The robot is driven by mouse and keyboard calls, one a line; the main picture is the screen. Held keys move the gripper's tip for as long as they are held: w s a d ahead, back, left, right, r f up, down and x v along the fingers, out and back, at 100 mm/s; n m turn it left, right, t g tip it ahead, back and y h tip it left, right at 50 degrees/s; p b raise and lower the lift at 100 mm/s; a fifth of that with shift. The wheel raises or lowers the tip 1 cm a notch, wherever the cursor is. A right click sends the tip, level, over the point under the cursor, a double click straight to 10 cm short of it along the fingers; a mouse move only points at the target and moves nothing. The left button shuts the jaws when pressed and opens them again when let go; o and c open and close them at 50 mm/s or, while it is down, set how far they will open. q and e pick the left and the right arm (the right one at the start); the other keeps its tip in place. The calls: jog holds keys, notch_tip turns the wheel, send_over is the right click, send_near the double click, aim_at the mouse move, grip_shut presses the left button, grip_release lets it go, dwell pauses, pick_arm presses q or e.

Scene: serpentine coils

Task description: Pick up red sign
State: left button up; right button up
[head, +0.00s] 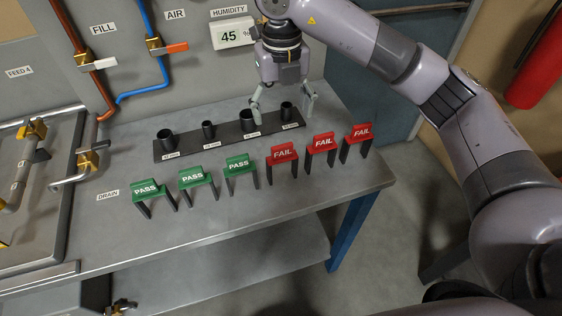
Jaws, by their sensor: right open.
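Three red FAIL signs stand on dark legs in a row on the right part of the grey bench: the left one (283,153), the middle one (321,143) and the right one (359,133). My right gripper (284,104) hangs fingers-down behind them, over the black rack (178,151). It is open, with its fingers apart on either side of a small black cup (287,111) at the rack's right end. I cannot tell whether the fingers touch anything. My left gripper is not in the head view.
Three green PASS signs (192,176) stand left of the red ones. Other black cups (168,138) sit in the rack. Blue and copper pipes and a humidity display (232,33) are on the wall behind. The bench's front strip (250,212) is clear.

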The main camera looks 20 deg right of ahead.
aim_at(282, 146)
notch_tip(282, 146, down, 11)
jog(key=p, duration=0.3)
jog(key=shift+s+r, duration=0.1)
jog(key=shift+r, duration=0.1)
jog(key=shift+f+p, duration=0.55)
notch_tip(282, 146, down, 4)
jog(key=shift+r+p, duration=0.15)
jog(key=shift+p, duration=0.75)
jog(key=shift+f, duration=0.4)
jog(key=shift+c, duration=0.2)
jog(key=c, duration=0.9)
